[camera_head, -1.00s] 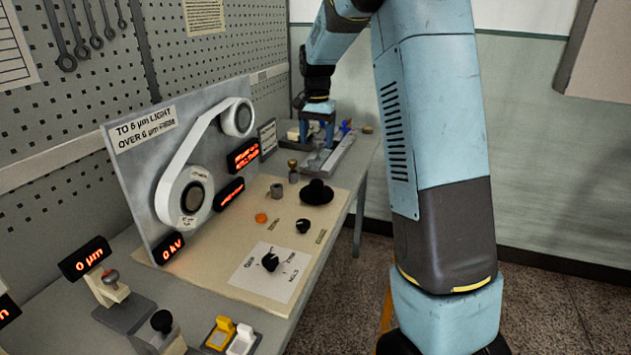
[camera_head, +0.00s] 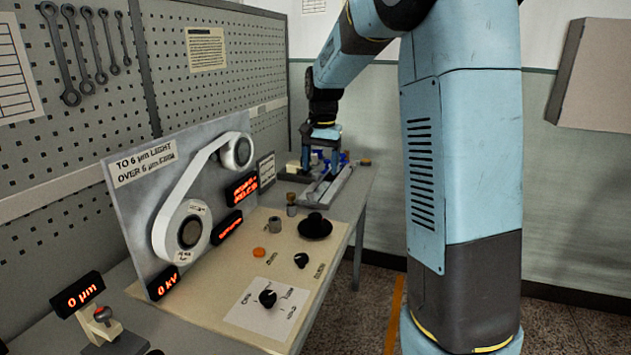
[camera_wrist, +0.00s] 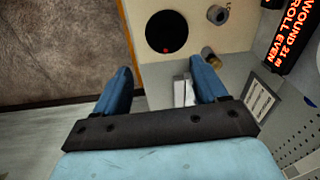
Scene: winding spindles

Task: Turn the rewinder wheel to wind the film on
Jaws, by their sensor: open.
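A black wheel (camera_head: 315,227) with a raised knob lies flat on the cream panel; I take it as the rewinder wheel. It also shows as a black disc in the wrist view (camera_wrist: 167,32). A pale film strip (camera_head: 186,183) runs on the upright board between a large reel (camera_head: 183,230) and a smaller upper reel (camera_head: 236,151). My gripper (camera_head: 325,160) is at the far end of the bench, beyond the wheel. In the wrist view my gripper (camera_wrist: 160,66) is open, its blue fingers apart, and the wheel lies ahead of the fingertips, untouched.
A brass post (camera_head: 291,204) and a grey cylinder (camera_head: 275,224) stand beside the wheel. Black knobs (camera_head: 301,260) and an orange button (camera_head: 259,252) are nearer. A lit display (camera_wrist: 291,38) reads "WOUND 21" and "ROLL EVEN". A grey rail (camera_head: 331,186) lies near my gripper.

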